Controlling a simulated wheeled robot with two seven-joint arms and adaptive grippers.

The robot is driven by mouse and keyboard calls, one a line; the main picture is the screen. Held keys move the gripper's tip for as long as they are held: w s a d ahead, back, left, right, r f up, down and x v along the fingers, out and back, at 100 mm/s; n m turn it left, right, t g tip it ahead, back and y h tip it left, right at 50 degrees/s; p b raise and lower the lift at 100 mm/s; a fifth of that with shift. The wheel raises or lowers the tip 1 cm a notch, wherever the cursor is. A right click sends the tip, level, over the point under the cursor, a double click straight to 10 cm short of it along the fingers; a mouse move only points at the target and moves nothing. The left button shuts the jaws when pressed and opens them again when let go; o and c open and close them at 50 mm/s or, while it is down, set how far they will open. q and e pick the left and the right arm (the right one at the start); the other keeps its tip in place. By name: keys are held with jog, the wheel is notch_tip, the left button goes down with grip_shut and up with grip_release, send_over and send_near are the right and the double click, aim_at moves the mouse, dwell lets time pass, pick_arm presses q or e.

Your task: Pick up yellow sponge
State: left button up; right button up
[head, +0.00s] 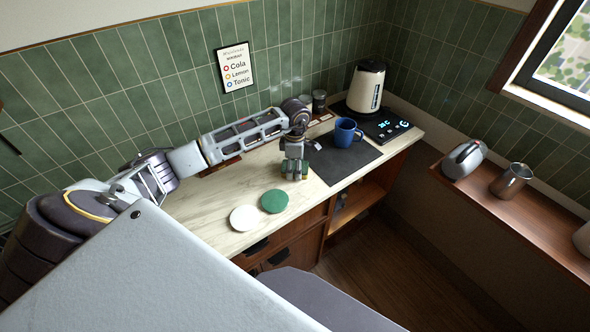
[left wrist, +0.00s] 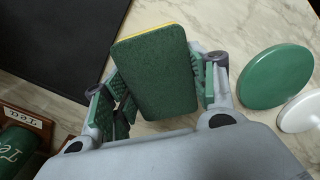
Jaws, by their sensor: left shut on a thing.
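The yellow sponge (left wrist: 155,75) shows its dark green scouring face and a thin yellow edge in the left wrist view. It sits between the green-padded fingers of my left gripper (left wrist: 158,90), which is shut on it. In the head view my left gripper (head: 294,170) points down over the pale counter, left of the dark mat. There the sponge is small and mostly hidden by the fingers. I cannot tell whether it touches the counter. My right gripper is not in view.
A green disc (head: 274,201) and a white disc (head: 244,217) lie on the counter near the gripper. A blue mug (head: 345,132) stands on the dark mat (head: 341,162). A kettle (head: 367,87) stands behind it. The counter's left part looks clear.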

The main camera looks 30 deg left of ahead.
pick_arm(q)
jog(key=shift+c, duration=0.2)
jog(key=shift+r, duration=0.85)
jog(key=shift+r+b, duration=0.9)
jog(key=shift+r, duration=3.25)
